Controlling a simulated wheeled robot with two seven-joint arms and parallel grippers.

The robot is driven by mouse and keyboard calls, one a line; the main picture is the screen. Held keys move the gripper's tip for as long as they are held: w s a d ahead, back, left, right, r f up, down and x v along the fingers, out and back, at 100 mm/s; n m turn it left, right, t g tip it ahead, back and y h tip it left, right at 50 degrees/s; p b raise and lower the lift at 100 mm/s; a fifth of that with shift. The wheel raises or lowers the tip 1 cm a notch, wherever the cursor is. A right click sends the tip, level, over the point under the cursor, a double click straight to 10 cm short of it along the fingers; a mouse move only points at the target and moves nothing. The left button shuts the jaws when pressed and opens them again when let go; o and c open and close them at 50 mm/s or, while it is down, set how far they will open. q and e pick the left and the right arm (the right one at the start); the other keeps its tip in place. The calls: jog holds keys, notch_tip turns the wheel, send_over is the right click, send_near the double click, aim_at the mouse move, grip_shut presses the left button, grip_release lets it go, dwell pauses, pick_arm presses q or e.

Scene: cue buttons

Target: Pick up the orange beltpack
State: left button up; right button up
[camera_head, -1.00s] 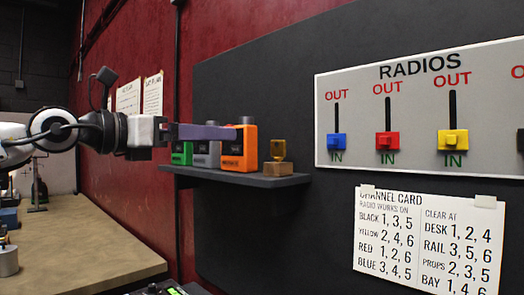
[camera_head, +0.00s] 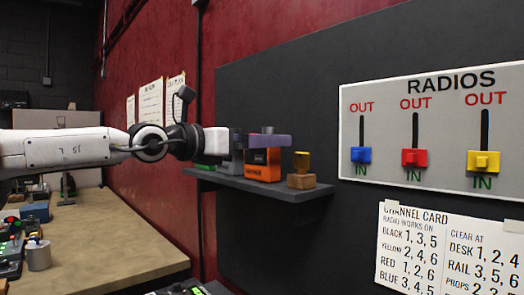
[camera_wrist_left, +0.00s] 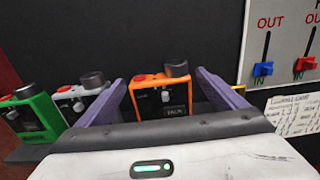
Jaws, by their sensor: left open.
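The orange beltpack (camera_head: 258,164) stands upright on a dark wall shelf (camera_head: 270,188), partly hidden behind my gripper in the head view. My left gripper (camera_head: 272,142) reaches in from the left at the beltpack's upper part. In the left wrist view the purple fingers of my left gripper (camera_wrist_left: 168,92) are open, one on each side of the beltpack. Whether they touch it I cannot tell. My right gripper does not show.
A grey beltpack (camera_wrist_left: 80,101) and a green beltpack (camera_wrist_left: 35,116) stand left of the orange one. A yellow-topped wooden block (camera_head: 301,172) sits to its right on the shelf. A RADIOS slider panel (camera_head: 440,110) and channel card (camera_head: 430,245) are on the wall. A workbench (camera_head: 110,240) is at the left.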

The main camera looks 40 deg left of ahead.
pick_arm(q)
jog(key=shift+w, duration=0.6)
jog(key=c, duration=1.1)
jog(key=shift+c, duration=1.2)
jog(key=shift+r, duration=0.15)
